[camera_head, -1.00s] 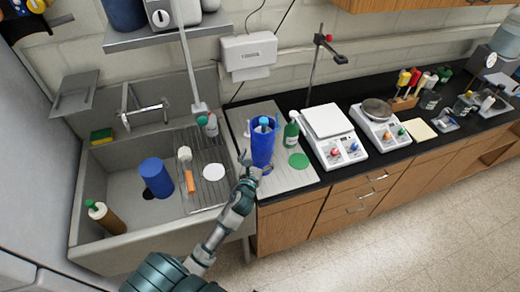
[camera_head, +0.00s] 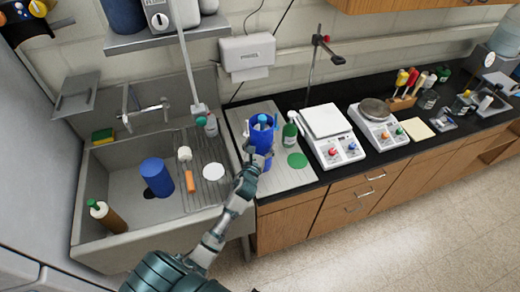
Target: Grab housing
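A tall blue housing (camera_head: 261,136) stands upright on the pale drainboard, with a lighter piece showing at its top. My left gripper (camera_head: 257,154) is at the front of its lower part. Its fingers look spread, one at the left side and one toward the right. I cannot tell whether they touch it. The gripper covers part of the housing's lower front. A second blue cylinder (camera_head: 157,177) stands in the sink. My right gripper is not in view.
A green bottle (camera_head: 290,131) and a green disc (camera_head: 297,160) are close to the right of the housing. The drainboard (camera_head: 283,180) is clear in front. The sink rack (camera_head: 212,187) is to the left; a white scale (camera_head: 325,122) stands farther right.

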